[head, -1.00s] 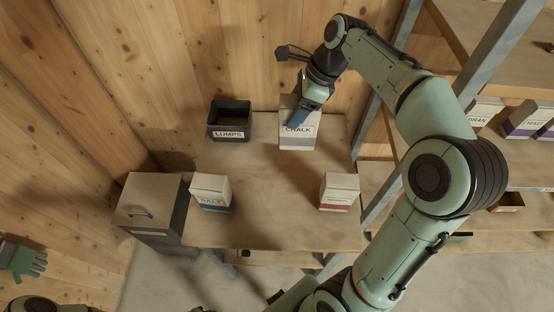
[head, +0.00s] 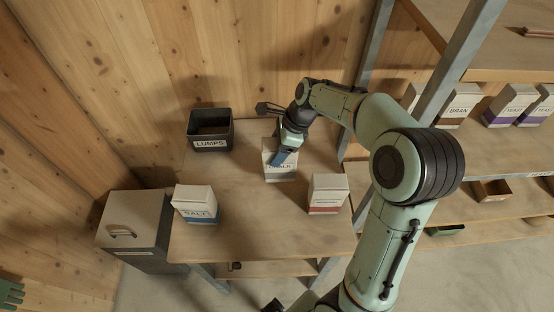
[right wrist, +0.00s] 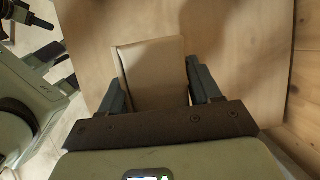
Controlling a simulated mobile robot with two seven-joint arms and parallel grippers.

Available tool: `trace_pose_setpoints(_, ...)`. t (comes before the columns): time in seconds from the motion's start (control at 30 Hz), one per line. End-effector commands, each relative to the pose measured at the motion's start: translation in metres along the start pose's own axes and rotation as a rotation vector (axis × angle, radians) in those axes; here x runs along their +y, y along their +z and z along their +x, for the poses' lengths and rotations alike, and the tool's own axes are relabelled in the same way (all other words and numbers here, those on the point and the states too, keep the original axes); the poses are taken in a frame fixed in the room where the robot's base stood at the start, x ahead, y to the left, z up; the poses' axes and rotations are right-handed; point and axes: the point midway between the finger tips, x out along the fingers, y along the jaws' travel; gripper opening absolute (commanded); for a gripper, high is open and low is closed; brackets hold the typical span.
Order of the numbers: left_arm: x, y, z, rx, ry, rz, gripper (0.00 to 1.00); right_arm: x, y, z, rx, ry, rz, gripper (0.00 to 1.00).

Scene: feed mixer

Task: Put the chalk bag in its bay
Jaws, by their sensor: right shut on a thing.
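The chalk bag (head: 279,175) is a white box-like pack with a grey lower band and a CHALK label, at the back of the small wooden table (head: 235,240). My right gripper (head: 284,156) is shut on its top from above. In the right wrist view the bag's pale top (right wrist: 155,70) sits between the two fingers. The bag looks upright; I cannot tell if its base touches the table. My left gripper is not in view.
A dark LUMPS bin (head: 210,131) stands at the table's back left. A salt bag (head: 196,204) and a red-banded bag (head: 327,194) stand nearer. A lidded box (head: 133,228) is left of the table. At right, a shelf (head: 500,155) holds bran and yeast bags.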

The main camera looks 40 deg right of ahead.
Motion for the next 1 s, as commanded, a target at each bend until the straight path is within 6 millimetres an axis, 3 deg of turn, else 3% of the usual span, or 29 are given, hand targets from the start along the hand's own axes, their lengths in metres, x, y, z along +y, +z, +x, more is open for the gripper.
trace_pose_setpoints(0.1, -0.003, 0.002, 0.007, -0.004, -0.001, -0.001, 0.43, 0.001, -0.010, 0.021, 0.003, 0.002, 0.003, 0.00)
trace_pose_setpoints(0.27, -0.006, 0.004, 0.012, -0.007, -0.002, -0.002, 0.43, 0.000, -0.018, 0.041, 0.001, 0.001, 0.001, 0.00)
trace_pose_setpoints(0.73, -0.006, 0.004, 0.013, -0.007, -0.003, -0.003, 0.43, 0.000, -0.020, 0.047, 0.000, -0.001, 0.000, 0.00)
trace_pose_setpoints(0.77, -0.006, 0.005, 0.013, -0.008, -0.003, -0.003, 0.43, 0.000, -0.021, 0.048, 0.002, 0.001, 0.001, 0.66)
trace_pose_setpoints(0.8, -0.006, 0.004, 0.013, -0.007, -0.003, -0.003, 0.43, 0.000, -0.020, 0.048, 0.002, 0.001, 0.001, 0.79)
trace_pose_setpoints(0.83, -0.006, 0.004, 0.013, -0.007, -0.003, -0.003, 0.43, 0.000, -0.020, 0.048, 0.002, 0.001, 0.001, 0.88)
trace_pose_setpoints(1.0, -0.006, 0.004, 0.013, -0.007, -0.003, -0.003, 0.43, 0.000, -0.020, 0.048, 0.002, 0.001, 0.001, 0.88)
